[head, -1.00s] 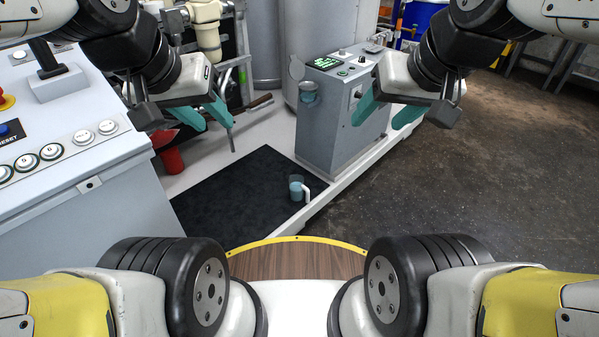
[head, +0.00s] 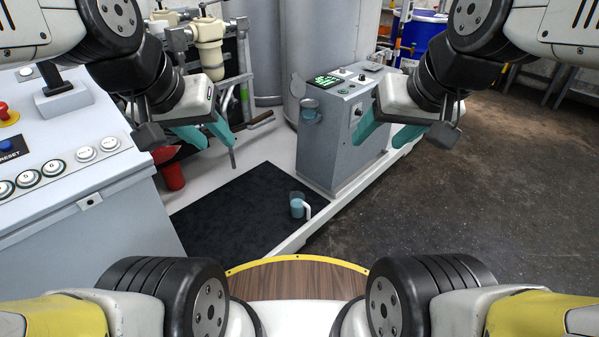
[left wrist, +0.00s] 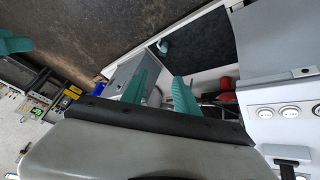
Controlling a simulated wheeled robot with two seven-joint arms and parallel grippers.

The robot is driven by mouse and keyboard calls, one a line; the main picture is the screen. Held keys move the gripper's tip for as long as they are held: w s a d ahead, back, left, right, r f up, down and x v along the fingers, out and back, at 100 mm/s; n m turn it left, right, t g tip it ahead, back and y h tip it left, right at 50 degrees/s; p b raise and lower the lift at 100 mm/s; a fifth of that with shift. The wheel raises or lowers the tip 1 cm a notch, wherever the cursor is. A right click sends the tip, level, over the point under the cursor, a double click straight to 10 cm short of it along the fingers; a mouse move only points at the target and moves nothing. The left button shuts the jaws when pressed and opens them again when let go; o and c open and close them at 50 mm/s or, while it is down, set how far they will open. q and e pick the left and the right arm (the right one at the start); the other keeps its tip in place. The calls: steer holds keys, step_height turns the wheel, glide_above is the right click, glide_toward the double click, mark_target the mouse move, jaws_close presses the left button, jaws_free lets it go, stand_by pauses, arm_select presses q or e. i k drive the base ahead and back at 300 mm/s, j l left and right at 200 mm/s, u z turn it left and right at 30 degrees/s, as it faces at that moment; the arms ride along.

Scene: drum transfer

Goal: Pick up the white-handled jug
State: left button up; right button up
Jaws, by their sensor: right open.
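The jug (head: 297,207) is small, bluish and see-through with a white handle on its right side. It stands upright on the black mat (head: 235,205), near the mat's right edge. It also shows small in the left wrist view (left wrist: 163,46). My left gripper (head: 219,145) is open and empty, above and to the left of the jug in the head view. Its teal fingers stand apart in the left wrist view (left wrist: 160,92). My right gripper (head: 377,143) is open and empty, up and right of the jug in the picture. Neither gripper touches the jug.
A grey machine cabinet (head: 335,135) with a green display stands behind the mat. A control console (head: 85,190) with buttons fills the left. A red object (head: 172,176) stands beside the console. A blue drum (head: 422,35) is at the back. Dark floor at right is clear.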

mark_target(297, 198)
steer(key=i+l+z, duration=0.2)
steer(key=i+z, duration=0.15)
steer(key=i, duration=0.45)
steer(key=i+z, duration=0.4)
steer(key=i, duration=0.35)
